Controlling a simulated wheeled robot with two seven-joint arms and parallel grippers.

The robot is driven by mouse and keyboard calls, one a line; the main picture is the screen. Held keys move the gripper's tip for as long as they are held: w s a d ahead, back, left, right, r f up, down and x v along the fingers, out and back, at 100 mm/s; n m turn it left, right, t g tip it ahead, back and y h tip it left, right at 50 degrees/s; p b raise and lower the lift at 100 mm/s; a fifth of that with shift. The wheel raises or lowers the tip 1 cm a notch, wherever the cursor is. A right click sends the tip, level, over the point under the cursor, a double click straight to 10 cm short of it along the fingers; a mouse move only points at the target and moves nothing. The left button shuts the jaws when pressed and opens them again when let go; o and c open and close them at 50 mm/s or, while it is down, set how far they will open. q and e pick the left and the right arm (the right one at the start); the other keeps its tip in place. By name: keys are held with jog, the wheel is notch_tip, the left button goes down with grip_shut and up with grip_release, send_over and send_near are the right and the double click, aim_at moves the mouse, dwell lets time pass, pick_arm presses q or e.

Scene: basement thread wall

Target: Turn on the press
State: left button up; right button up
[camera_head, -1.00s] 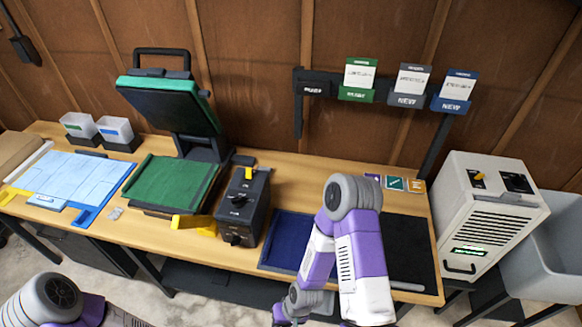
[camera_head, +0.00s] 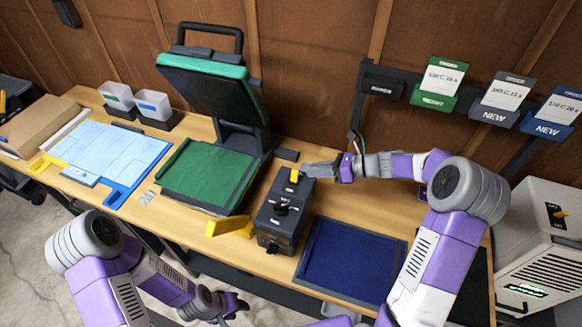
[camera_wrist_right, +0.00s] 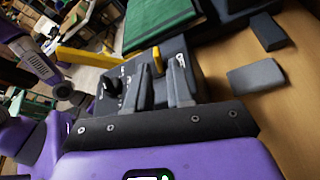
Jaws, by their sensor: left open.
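The press stands open at the back left, its lid (camera_head: 212,90) tilted up on a dark stand above a green lower pad (camera_head: 208,176). The dark control box (camera_head: 283,212) to its right has a yellow switch (camera_head: 294,175) on top and black knobs. My right gripper (camera_head: 311,171) is at the box's top, beside the switch. In the right wrist view the fingers (camera_wrist_right: 160,80) are apart, with the yellow switch (camera_wrist_right: 157,60) showing between and just past their tips; contact cannot be told. My left gripper (camera_head: 232,305) is low in front of the table, open and empty.
A yellow handle (camera_head: 230,227) sticks out at the table's front, left of the box. A blue mat (camera_head: 350,258) lies right of the box, near my right arm. Blue sheets (camera_head: 105,160) and two bins (camera_head: 152,105) are at left. A white cabinet (camera_head: 545,245) stands at right.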

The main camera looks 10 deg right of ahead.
aim_at(295, 171)
jog(key=shift+w+a, duration=0.1)
jog(key=shift+a, duration=0.3)
jog(key=x, duration=0.6)
jog(key=shift+a+f+b, duration=0.1)
jog(key=shift+a+b, duration=0.15)
jog(key=shift+b, duration=0.15)
grip_shut()
